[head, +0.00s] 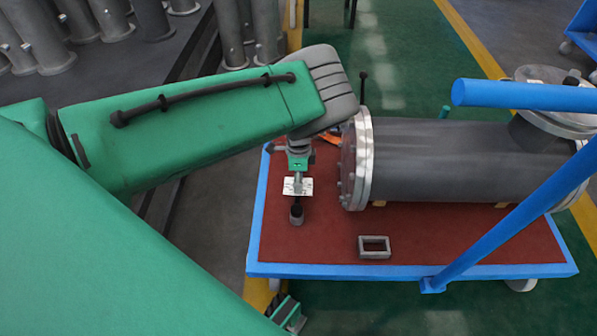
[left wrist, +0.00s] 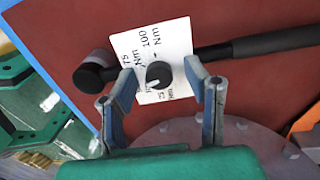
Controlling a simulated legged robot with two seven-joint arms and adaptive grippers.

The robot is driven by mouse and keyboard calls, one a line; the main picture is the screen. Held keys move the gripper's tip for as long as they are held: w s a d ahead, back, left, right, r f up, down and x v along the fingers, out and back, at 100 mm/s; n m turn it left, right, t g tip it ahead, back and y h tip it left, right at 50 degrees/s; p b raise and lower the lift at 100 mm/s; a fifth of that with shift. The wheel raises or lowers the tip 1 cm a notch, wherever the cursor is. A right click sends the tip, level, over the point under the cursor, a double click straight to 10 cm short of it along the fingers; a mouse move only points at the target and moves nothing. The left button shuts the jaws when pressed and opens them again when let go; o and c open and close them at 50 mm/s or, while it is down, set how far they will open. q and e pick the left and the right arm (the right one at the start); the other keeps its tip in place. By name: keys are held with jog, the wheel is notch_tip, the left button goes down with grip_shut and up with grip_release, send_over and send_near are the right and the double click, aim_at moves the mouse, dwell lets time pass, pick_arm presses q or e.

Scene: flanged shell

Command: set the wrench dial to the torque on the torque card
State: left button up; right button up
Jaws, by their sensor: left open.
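A wrench with a black handle (left wrist: 270,42) and a dark round head (left wrist: 93,72) lies on the red top. A white plate (left wrist: 178,34) on it reads 75 Nm and 100 Nm; its lower marks are partly covered. A black dial knob (left wrist: 158,73) with a small white mark at its lower left sits on the plate. In the head view I see the plate (head: 298,186) and head (head: 296,214). My left gripper (left wrist: 162,79) is open, its fingertips either side of the knob; contact is unclear. It also shows in the head view (head: 299,172). I cannot identify a separate torque card.
A grey flanged shell (head: 450,160) lies on the blue-edged cart (head: 450,271), right of my left gripper. Blue rails (head: 525,95) cross the right side. An empty grey rectangular frame (head: 374,247) lies near the front. Bare red surface surrounds it.

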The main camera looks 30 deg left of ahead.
pick_arm(q)
grip_shut()
jog(key=shift+m, duration=0.4)
jog(key=m, duration=0.3)
jog(key=shift+m, duration=2.3)
grip_release()
